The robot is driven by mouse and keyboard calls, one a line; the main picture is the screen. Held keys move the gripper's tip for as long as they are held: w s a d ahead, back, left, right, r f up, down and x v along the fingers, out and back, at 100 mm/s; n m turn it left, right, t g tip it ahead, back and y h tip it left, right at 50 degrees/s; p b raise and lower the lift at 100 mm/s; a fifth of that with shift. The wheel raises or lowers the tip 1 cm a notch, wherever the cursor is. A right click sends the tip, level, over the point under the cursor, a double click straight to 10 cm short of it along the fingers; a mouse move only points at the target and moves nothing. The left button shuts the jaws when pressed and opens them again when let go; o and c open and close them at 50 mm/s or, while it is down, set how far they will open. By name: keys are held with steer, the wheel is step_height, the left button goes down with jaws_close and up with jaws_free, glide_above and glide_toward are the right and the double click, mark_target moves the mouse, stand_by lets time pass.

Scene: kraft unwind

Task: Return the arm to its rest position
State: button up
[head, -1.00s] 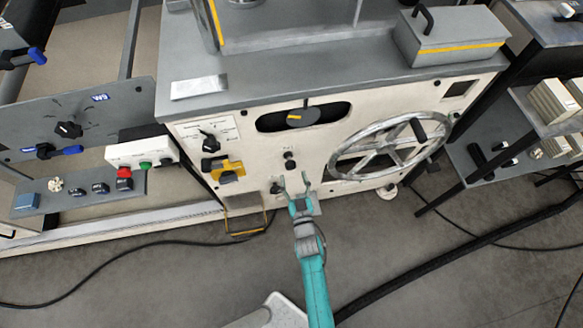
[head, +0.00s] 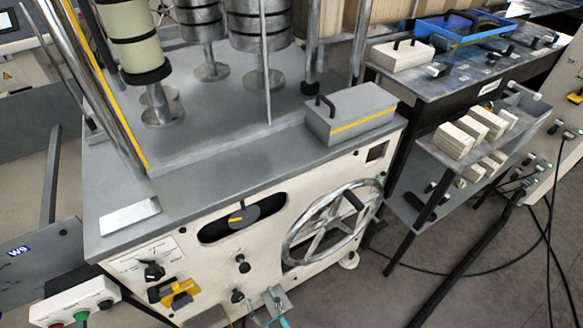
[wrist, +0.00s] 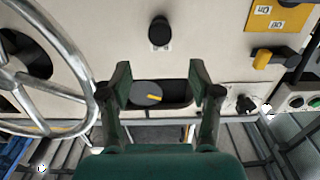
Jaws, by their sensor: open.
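My gripper (wrist: 162,88) is open and empty in the wrist view, its two dark fingers spread apart in front of the cream machine panel (wrist: 210,55). A slot holding a grey disc with a yellow mark (wrist: 147,93) shows between the fingers. I cannot tell how far the fingers are from the panel. In the head view only the teal tips of my gripper (head: 267,319) show at the bottom edge, by a small metal bracket (head: 278,300) low on the panel. The rest of my arm is out of that view.
A spoked handwheel (head: 330,224) sticks out of the panel on the right. Knobs and a yellow switch (head: 181,293) are on its left part. A grey box with a handle (head: 350,112) stands on the machine top. Shelves with pale blocks (head: 455,140) and floor cables lie right.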

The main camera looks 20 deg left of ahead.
steer(key=s+d+r+m+t+h, duration=0.1)
steer(key=s+d+r+m+h, duration=0.15)
steer(key=d, duration=0.55)
steer(key=s+d+r+m+t+h, duration=0.15)
steer(key=s+d, duration=0.25)
steer(key=d, duration=0.5)
steer(key=s+d+r+m+t+h, duration=0.1)
steer(key=s+d+h, duration=0.25)
steer(key=d, duration=0.45)
steer(key=s+d+r+m+h, duration=0.2)
steer(key=s+d+r, duration=0.4)
steer(key=r, duration=0.4)
steer(key=s+d+r+m+h, duration=0.3)
steer(key=s+d+r, duration=0.3)
steer(key=s+r, duration=0.2)
step_height(320, 180, up, 2)
steer(key=shift+s+d+r+h, duration=0.1)
steer(key=shift+s+d+h, duration=0.3)
steer(key=shift+h, duration=0.25)
steer(key=shift+c, duration=0.2)
